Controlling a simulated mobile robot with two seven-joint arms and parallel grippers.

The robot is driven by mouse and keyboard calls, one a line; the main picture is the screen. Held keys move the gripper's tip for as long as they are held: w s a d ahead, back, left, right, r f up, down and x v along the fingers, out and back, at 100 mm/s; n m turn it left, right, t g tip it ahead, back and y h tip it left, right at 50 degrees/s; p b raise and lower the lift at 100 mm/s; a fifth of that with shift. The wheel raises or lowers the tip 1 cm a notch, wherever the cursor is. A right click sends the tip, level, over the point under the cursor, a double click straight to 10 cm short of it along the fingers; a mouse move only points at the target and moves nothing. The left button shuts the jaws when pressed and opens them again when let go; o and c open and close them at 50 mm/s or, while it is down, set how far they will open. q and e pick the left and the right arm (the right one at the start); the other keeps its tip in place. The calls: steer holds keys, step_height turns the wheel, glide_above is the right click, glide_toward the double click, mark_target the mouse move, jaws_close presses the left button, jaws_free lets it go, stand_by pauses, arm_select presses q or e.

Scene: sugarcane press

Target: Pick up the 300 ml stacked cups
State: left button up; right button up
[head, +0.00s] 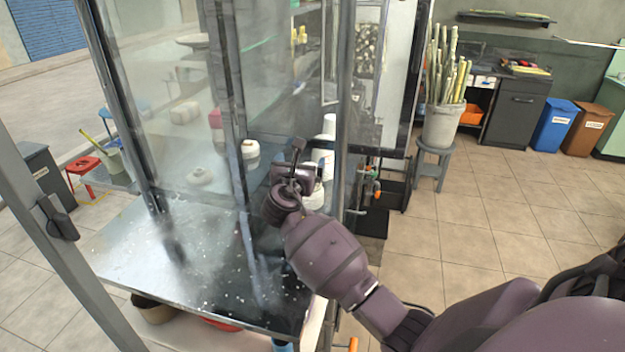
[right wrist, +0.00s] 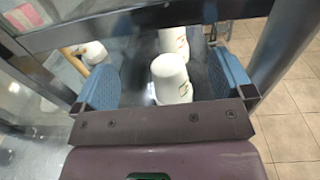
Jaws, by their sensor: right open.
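Two stacks of white cups with a small printed mark show in the right wrist view: a nearer stack (right wrist: 171,78) and a farther stack (right wrist: 173,40). I cannot read a size on either. My right gripper (right wrist: 163,63) is open, with one blue finger on each side of the nearer stack and nothing gripped. In the head view my right gripper (head: 297,168) reaches in by the glass stall's right post and partly hides the white cups (head: 328,158) behind it. My left gripper is not in view.
The glass stall's metal post (head: 347,110) stands close beside my right gripper. A white jar (head: 250,149) and a rounded white container (head: 200,175) are left of it. The dark counter (head: 190,265) is mostly bare. A cane bucket (head: 441,125) stands on a stool at right.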

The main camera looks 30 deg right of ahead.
steer(key=w+d+f+b, duration=0.1)
steer(key=f+b, duration=0.1)
steer(key=b, duration=0.1)
steer(key=w+d+f+b, duration=0.2)
steer(key=f+b, duration=0.1)
steer(key=w+d+f+b, duration=0.1)
steer(key=f+b, duration=0.2)
steer(key=shift+w+d+f, duration=0.1)
steer(key=shift+w+d, duration=0.65)
steer(key=shift+d, duration=0.05)
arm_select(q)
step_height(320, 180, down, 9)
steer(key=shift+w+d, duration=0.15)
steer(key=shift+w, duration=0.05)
arm_select(e)
steer(key=shift+r, duration=0.25)
steer(key=c, duration=1.3)
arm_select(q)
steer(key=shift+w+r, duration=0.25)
